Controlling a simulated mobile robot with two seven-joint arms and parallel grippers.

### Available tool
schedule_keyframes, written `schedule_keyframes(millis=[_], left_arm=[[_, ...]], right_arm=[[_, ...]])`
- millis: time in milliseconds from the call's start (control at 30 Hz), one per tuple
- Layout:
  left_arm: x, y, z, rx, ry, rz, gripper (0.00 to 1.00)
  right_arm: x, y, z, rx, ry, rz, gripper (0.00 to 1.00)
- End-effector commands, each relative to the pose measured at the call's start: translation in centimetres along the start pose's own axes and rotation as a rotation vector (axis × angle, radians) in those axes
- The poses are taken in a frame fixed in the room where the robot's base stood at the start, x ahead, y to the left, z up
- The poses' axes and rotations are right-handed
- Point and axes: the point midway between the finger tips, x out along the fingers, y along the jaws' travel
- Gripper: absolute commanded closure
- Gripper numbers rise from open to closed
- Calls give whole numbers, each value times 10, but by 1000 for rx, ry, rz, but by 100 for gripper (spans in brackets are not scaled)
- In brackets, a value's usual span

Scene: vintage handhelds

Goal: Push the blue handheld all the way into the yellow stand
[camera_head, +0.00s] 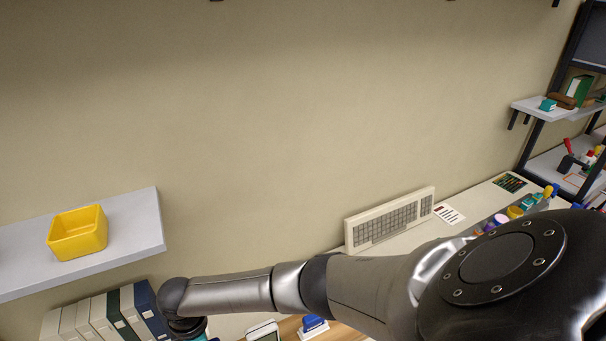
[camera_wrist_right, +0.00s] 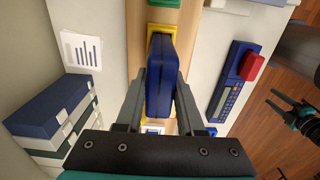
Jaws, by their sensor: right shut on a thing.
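In the right wrist view the blue handheld (camera_wrist_right: 160,75) stands between the two fingers of my right gripper (camera_wrist_right: 161,80). The gripper is shut on it. Yellow parts of the stand (camera_wrist_right: 161,29) show at its far end and along its side. The handheld hides most of the stand, so I cannot tell how deep it sits. In the head view my right arm comes in from the right, and its gripper is mostly out of frame at the bottom. A dark and teal gripper, apparently my left gripper (camera_wrist_right: 268,97), shows at the right edge of the wrist view with its fingers apart.
A green stand (camera_wrist_right: 164,3) is just beyond the yellow one on the wooden strip. A navy device with a red block (camera_wrist_right: 252,66) lies to the right. Binders (camera_head: 110,316) stand under a shelf with a yellow bin (camera_head: 78,240). A keyboard (camera_head: 390,219) leans at the wall.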

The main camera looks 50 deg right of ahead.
Motion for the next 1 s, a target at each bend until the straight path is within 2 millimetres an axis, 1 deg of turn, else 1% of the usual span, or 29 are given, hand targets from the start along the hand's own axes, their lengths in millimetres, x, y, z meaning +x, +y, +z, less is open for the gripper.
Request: schedule_keyframes(millis=[133,533,1000], left_arm=[[4,0,0,0,0,0,50],[4,0,0,0,0,0,50],[11,0,1,0,0,0,50]], right_arm=[[5,0,0,0,1,1,100],[5,0,0,0,1,1,100],[15,0,0,-1,1,1,100]])
